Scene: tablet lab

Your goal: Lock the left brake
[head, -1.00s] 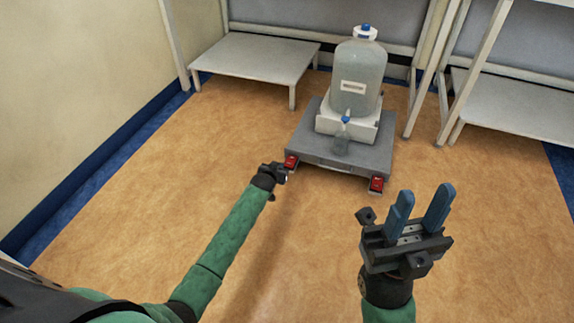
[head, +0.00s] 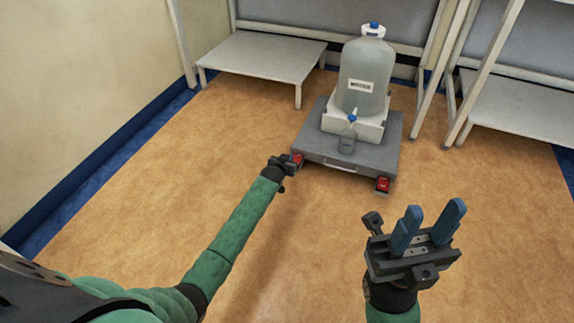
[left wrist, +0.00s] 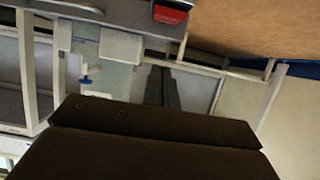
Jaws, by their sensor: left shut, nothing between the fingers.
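The left brake (head: 298,159) is a small red pedal at the front left corner of a grey wheeled platform (head: 325,155). It also shows as a red block at the top of the left wrist view (left wrist: 170,13). My left gripper (head: 287,162) is shut and empty, right beside the left brake in the head view; I cannot tell whether it touches. Its closed dark fingers show in the left wrist view (left wrist: 161,87). The right brake (head: 383,184) is a red pedal at the front right corner. My right gripper (head: 434,212) is open and empty, with blue fingers, nearer to me.
A low white table (head: 262,65) stands behind left, a white shelf rack (head: 520,105) at right. The floor in front is clear.

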